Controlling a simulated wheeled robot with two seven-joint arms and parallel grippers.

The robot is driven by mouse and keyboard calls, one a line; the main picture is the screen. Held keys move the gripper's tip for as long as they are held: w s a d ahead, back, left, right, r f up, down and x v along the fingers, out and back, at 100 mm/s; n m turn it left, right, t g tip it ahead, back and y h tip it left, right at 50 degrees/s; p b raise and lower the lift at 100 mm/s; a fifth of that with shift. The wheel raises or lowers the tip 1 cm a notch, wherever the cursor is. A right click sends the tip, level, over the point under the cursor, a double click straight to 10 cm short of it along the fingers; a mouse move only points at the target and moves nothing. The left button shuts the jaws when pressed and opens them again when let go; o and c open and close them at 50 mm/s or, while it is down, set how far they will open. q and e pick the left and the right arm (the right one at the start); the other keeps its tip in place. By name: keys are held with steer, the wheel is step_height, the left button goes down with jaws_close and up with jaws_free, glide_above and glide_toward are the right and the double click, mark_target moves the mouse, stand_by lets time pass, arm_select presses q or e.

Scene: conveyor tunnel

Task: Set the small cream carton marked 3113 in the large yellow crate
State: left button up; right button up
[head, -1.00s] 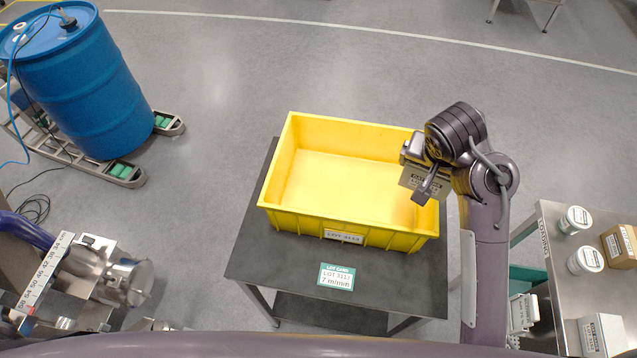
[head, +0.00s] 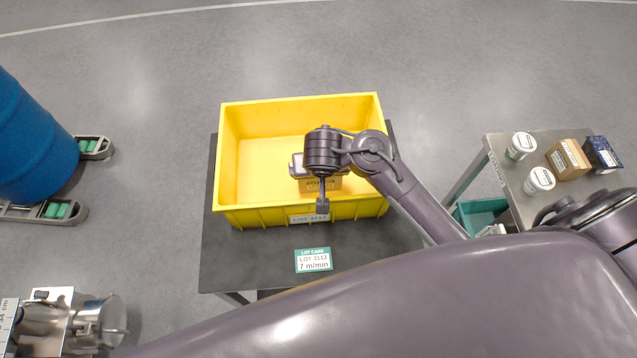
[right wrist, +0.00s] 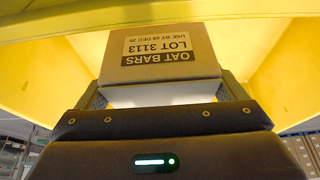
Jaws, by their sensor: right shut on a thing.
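The carton (head: 322,184) marked OAT BARS LOT 3113 looks tan in this light. My right gripper (right wrist: 165,92) is shut on it, a finger on each side, and its label reads upside down in the right wrist view. In the head view the carton is over the front middle of the large yellow crate (head: 240,208), partly covered by my wrist. Yellow crate walls surround it in the right wrist view (right wrist: 45,60). I cannot tell how far it is above the crate floor. The crate's visible floor is bare. My left gripper is not in view.
The crate stands on a dark table (head: 240,262) with a lot card (head: 313,260) in front. A side table at right (head: 505,195) holds two white tubs, a brown carton (head: 567,160) and a dark blue box (head: 602,153). A blue drum (head: 30,140) stands at left.

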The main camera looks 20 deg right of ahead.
step_height(320, 180, down, 5)
steer(key=shift+f+b, duration=0.1)
steer(key=shift+b, duration=0.6)
steer(key=shift+f, duration=0.4)
steer(key=shift+f, duration=0.2)
steer(key=o, duration=1.1)
steer(key=shift+r, duration=0.15)
